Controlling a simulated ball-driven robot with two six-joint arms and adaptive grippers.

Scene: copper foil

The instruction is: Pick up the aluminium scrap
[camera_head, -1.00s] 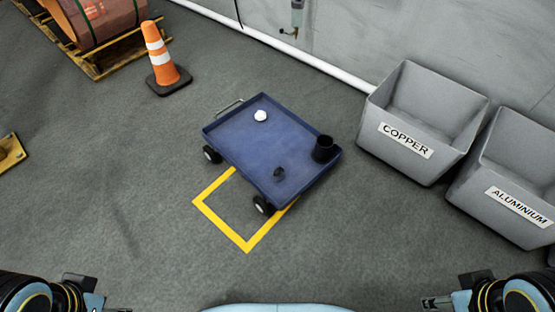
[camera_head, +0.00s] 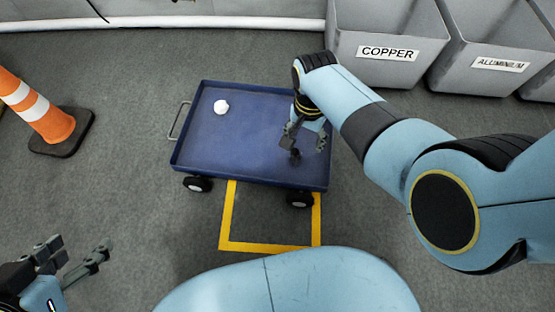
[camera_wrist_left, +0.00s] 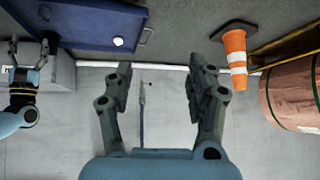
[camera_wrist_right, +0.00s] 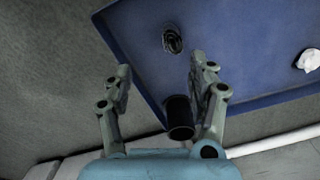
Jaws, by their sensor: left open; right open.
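A small white crumpled piece (camera_head: 221,107), likely the aluminium scrap, lies on the left part of the blue cart tray (camera_head: 240,158). It also shows in the right wrist view (camera_wrist_right: 309,60) and the left wrist view (camera_wrist_left: 118,41). A small dark coiled piece (camera_wrist_right: 172,40) lies near the tray's right side. My right gripper (camera_head: 305,142) is open and empty over that side, close to the dark piece and well right of the white one. My left gripper (camera_head: 82,245) is open and empty at the lower left, away from the cart.
A black cup (camera_wrist_right: 180,118) stands in the tray near the right fingers; my arm hides it in the head view. Grey bins marked COPPER (camera_head: 388,53) and ALUMINIUM (camera_head: 500,65) stand behind. An orange cone (camera_head: 40,115) is left of the cart, with clear floor between.

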